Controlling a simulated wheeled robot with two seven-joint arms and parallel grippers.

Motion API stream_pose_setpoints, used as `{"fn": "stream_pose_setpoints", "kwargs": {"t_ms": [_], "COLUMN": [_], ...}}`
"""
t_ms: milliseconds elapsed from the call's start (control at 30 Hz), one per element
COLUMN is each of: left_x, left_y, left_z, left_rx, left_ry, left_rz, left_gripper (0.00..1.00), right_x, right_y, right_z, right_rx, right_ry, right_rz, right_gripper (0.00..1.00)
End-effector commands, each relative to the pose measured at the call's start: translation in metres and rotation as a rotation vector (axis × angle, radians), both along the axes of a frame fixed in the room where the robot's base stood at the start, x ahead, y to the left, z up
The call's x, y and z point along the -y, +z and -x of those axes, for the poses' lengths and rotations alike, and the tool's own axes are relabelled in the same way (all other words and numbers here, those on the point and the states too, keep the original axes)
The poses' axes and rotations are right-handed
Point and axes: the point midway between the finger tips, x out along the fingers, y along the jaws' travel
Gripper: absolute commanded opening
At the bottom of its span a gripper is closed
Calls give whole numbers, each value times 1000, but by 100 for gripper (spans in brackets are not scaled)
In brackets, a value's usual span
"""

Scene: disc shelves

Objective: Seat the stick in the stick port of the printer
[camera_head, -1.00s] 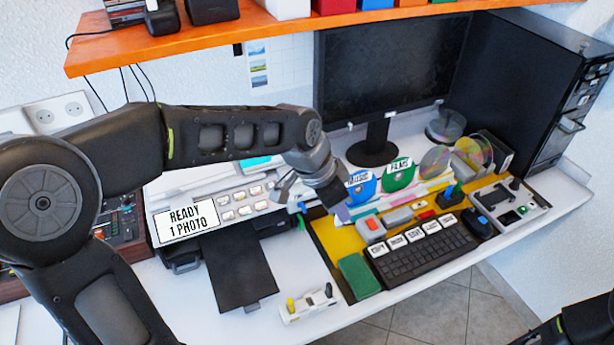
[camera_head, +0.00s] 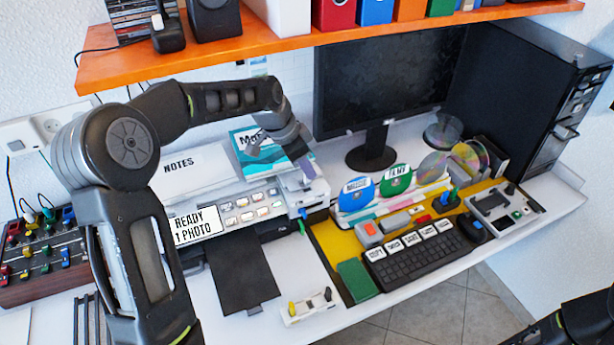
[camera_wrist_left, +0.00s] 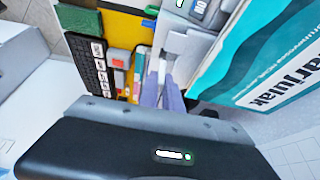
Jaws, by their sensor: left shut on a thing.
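The printer (camera_head: 195,224), with a "READY 1 PHOTO" display and several buttons, stands at the left of the desk. My left gripper (camera_head: 307,172) is over the printer's right end, pointing down and to the right. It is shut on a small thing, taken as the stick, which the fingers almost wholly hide. Its two narrow fingers (camera_wrist_left: 162,92) show close together in the left wrist view. A small blue piece and a green piece (camera_head: 302,226) show at the printer's right front edge. I cannot make out the stick port. My right gripper is out of view.
A dark tray (camera_head: 242,270) juts out in front. To the right are a keyboard (camera_head: 418,252), disc cases and a monitor (camera_head: 380,75). An orange shelf (camera_head: 280,48) hangs above.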

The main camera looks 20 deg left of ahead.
Motion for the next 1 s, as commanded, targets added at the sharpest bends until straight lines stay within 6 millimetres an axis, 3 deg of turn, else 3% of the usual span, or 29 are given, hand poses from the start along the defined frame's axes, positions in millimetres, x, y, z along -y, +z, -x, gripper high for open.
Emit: {"fn": "stream_pose_setpoints", "kwargs": {"t_ms": [333, 733, 767, 833, 1000], "left_x": [1, 1, 1, 1, 1], "left_y": [-32, -40, -38, -38, -38], "left_z": [1, 0, 0, 0, 0], "left_rx": [-3, 0, 0, 0, 0], "left_ry": [-1, 0, 0, 0, 0], "left_rz": [1, 0, 0, 0, 0], "left_gripper": [0, 0, 10, 16, 17], "right_x": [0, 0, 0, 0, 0], "right_y": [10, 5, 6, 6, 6], "right_z": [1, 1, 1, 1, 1], "right_rx": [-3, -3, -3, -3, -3], "right_ry": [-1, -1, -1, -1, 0], "right_rz": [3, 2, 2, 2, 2], "right_gripper": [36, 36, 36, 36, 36]}}
